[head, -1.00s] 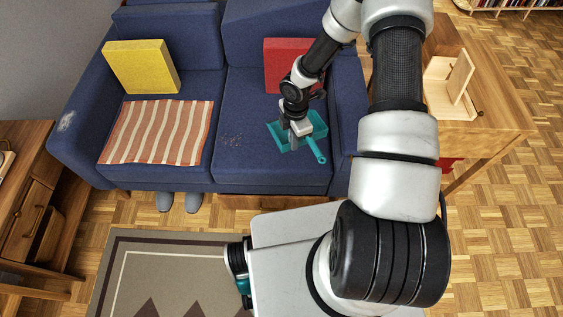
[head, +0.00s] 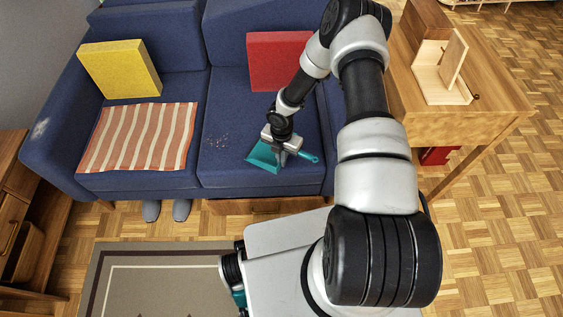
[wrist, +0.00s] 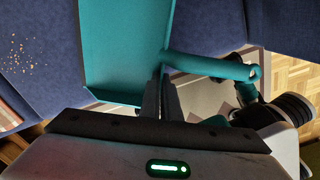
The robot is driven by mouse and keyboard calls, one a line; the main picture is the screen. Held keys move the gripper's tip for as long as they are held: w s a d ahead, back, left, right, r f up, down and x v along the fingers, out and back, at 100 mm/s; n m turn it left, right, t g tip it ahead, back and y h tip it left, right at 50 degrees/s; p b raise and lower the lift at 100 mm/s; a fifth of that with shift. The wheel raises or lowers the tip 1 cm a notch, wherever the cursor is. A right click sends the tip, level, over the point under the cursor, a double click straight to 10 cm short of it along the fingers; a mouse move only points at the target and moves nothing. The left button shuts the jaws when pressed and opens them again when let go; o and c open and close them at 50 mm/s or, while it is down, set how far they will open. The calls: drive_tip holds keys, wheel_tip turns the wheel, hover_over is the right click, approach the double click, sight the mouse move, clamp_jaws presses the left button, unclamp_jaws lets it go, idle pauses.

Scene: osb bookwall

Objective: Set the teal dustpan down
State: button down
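The teal dustpan (head: 263,156) is over the front part of the blue sofa's right seat, its handle (head: 309,156) pointing right. My gripper (head: 281,154) is shut on it near where pan and handle meet. In the wrist view the pan (wrist: 122,45) fills the upper middle, and the fingers (wrist: 163,97) close on its edge beside the handle (wrist: 210,66). I cannot tell whether the pan's underside touches the seat. The fingers hide part of the pan in the head view.
Crumbs (head: 217,141) lie on the seat (head: 235,110) left of the dustpan. A striped cloth (head: 137,138) covers the left seat. A yellow cushion (head: 120,70) and a red cushion (head: 278,62) lean on the backrest. A wooden table (head: 480,110) stands right.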

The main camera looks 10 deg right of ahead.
drive_tip(key=shift+f, duration=0.7)
drive_tip(key=shift+f, duration=0.15)
drive_tip(key=c, duration=2)
unclamp_jaws()
